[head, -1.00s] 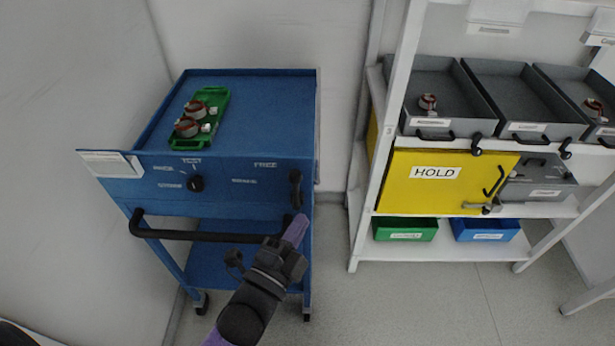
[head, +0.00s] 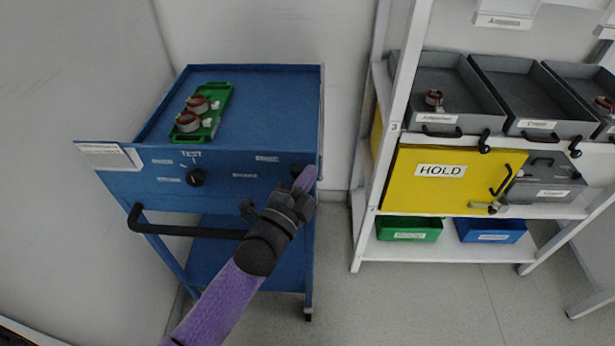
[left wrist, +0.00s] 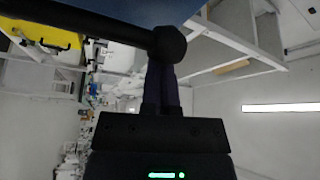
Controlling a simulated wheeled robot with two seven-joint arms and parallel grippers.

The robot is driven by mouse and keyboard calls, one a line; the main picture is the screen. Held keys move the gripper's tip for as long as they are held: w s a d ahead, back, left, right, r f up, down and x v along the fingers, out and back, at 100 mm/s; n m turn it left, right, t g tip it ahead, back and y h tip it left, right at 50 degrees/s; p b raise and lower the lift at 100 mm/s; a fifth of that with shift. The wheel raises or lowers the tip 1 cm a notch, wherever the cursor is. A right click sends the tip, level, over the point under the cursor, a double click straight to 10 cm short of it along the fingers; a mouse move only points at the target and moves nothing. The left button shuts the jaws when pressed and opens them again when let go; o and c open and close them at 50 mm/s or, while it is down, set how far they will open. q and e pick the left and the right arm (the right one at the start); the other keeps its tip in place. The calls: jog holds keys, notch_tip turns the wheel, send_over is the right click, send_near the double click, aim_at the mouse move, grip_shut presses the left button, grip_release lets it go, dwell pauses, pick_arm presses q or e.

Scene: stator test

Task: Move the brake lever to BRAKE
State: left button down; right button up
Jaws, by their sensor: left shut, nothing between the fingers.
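The blue cart (head: 235,215) carries a black brake lever (head: 297,170) at the right end of its front panel. Only the lever's dark upper part shows; the rest is hidden behind my gripper. Small labels on the panel, FREE (head: 266,158) and BRAKE (head: 245,176), are left of it. My left gripper (head: 306,178) is shut and empty, its purple fingers up at the lever. In the left wrist view its fingers (left wrist: 161,88) reach to a black bar with a round end (left wrist: 168,45); I cannot tell whether they touch. My right gripper is not in view.
A black knob (head: 195,177) and a black push handle (head: 190,233) are on the cart's front. A green tray (head: 208,124) with red-brown parts lies on top. A white shelf rack (head: 362,235) with a yellow HOLD door (head: 420,190) stands at the right. Floor between them is clear.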

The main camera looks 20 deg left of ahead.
pick_arm(q)
jog(key=shift+a, duration=0.15)
jog(key=shift+s+a+n, duration=0.15)
jog(key=shift+a+n, duration=0.05)
jog(key=shift+n, duration=0.2)
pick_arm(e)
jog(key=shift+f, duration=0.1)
